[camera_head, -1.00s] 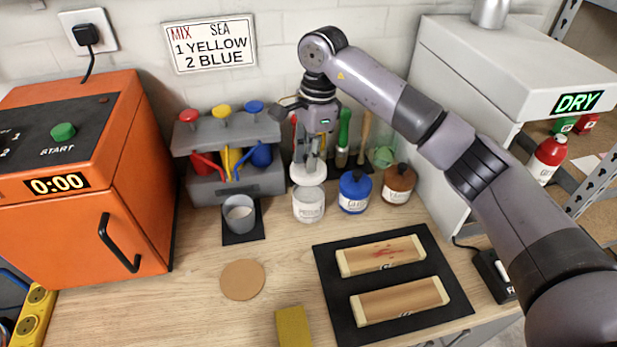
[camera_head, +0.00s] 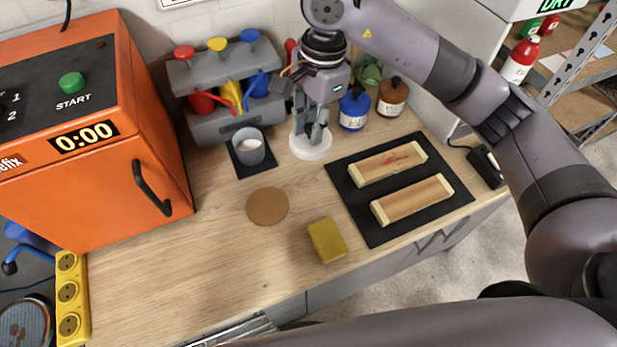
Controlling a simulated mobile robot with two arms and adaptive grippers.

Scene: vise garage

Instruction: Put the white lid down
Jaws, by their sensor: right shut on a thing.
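The white lid (camera_head: 311,149) is a round disc under my right gripper (camera_head: 313,137), which is shut on it from above. The lid is at or close above the wooden worktop; I cannot tell whether it touches. It is right of the grey cup (camera_head: 248,147) and left of the black mat. The white jar is hidden behind the gripper. My left gripper is not in view.
A blue jar (camera_head: 353,111) and a brown jar (camera_head: 392,97) stand behind right. The black mat (camera_head: 372,221) holds two wooden pieces. A cork disc (camera_head: 267,206) and a yellow sponge (camera_head: 327,240) lie in front. The front-left worktop (camera_head: 180,275) is clear.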

